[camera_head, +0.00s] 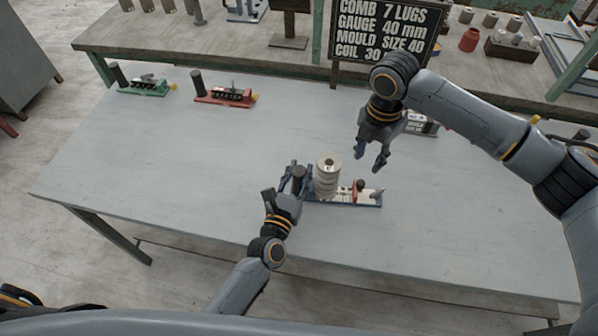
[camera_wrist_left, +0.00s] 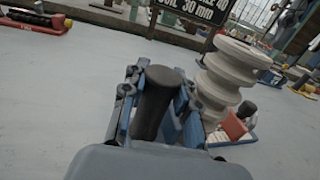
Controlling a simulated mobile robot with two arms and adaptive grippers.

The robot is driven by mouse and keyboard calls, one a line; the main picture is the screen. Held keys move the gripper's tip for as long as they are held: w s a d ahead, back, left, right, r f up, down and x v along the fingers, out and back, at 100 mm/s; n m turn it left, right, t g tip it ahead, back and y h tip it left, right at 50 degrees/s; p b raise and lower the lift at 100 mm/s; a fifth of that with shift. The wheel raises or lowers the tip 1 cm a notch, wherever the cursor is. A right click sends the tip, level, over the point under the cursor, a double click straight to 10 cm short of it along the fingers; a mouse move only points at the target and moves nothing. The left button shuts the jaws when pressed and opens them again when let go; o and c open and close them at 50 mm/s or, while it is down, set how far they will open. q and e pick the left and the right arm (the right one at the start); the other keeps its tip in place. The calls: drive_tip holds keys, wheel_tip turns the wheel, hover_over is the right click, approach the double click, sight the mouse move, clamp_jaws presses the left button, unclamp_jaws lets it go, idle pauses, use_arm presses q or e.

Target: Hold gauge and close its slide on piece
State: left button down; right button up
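The blue gauge (camera_head: 345,204) lies on the grey table, with a dark upright handle at its left end. A pale ribbed piece (camera_head: 327,177) stands on it beside the handle. Right of the piece are the red slide (camera_head: 357,189) and a dark knob. My left gripper (camera_head: 297,180) has its fingers on both sides of the handle and looks shut on it; the handle (camera_wrist_left: 158,100) also shows between the fingers in the left wrist view. My right gripper (camera_head: 370,160) is open and empty, above and right of the piece, apart from the slide.
A green gauge (camera_head: 145,87) and a red gauge (camera_head: 226,97) stand at the table's back left. Another gauge (camera_head: 421,125) is partly hidden behind my right arm. A sign (camera_head: 386,27) reads gauge 40 mm. The table's front and left are clear.

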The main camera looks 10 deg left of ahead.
drive_tip(key=shift+o, duration=0.8)
drive_tip(key=shift+w, duration=0.1)
drive_tip(key=w+d+f+n+t+y, duration=0.1)
drive_tip(key=w+d+n+t+y, duration=0.2)
drive_tip(key=w+t, duration=0.6)
drive_tip(key=w+d+f+n+t+y, duration=0.1)
drive_tip(key=w+d+n+t+y, duration=0.25)
drive_tip(key=w, duration=0.95)
drive_tip(key=s+d+f+n+g+y, duration=0.2)
drive_tip(key=s+n, duration=0.3)
drive_tip(key=s, duration=0.3)
drive_tip(key=s+d+f+n+g+y, duration=0.3)
drive_tip(key=s+f+n+y, duration=0.1)
drive_tip(key=s, duration=0.5)
drive_tip(key=s+d+f+n+g+y, duration=0.2)
drive_tip(key=s+n+y, duration=0.3)
drive_tip(key=s+n, duration=0.3)
drive_tip(key=shift+s+d+f+g, duration=0.15)
drive_tip(key=shift+s+f+g, duration=0.05)
drive_tip(key=shift+f+g, duration=0.45)
drive_tip(key=shift+a+f, duration=0.1)
drive_tip(key=shift+a, duration=0.15)
hover_over(365, 198)
